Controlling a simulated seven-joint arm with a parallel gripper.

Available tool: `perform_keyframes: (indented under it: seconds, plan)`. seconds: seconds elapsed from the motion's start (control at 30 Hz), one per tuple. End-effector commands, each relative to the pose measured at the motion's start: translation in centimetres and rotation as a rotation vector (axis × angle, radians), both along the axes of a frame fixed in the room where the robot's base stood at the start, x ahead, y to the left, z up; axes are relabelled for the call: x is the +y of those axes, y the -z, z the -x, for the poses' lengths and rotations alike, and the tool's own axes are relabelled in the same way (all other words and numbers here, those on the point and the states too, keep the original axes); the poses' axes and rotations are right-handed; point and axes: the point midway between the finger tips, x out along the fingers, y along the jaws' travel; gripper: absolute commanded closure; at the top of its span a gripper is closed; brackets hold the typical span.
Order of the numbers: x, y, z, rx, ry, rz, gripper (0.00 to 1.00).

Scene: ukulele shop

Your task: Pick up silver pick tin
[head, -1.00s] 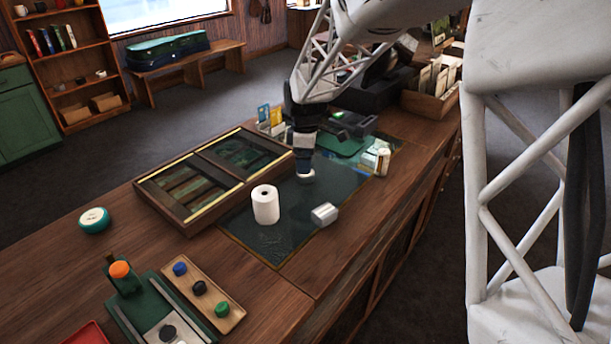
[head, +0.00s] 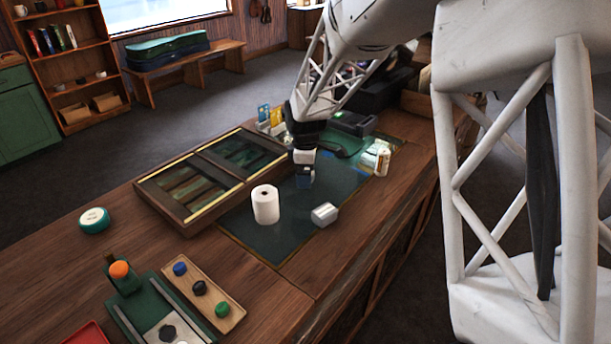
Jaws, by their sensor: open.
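The silver pick tin (head: 325,215) looks like a small silvery block lying on the dark mat (head: 262,240) on the counter. My gripper (head: 305,182) points down over the mat, behind the tin in the head view and a little to its left. A gap shows between my gripper and the tin. The jaws are open, and I see nothing held; the fingertips are small and partly dark here.
A white paper roll (head: 265,205) stands close to the left of the tin. A pale cylindrical container (head: 382,161) stands to the right. A wooden display case (head: 187,222) lies at the left. A wooden tray (head: 213,301) with coloured round items is in front.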

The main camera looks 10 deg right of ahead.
Motion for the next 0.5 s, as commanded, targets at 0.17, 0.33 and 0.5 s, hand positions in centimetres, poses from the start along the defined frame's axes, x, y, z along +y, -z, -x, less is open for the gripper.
perform_keyframes:
  seconds: [0.17,0.33,0.5]
  plan:
    - [0.0,-0.03,0.01,0.0,0.0,0.0,0.14]
    - [0.0,-0.04,0.01,0.0,0.0,0.0,0.14]
    - [0.0,-0.04,0.01,0.0,0.0,0.0,0.23]
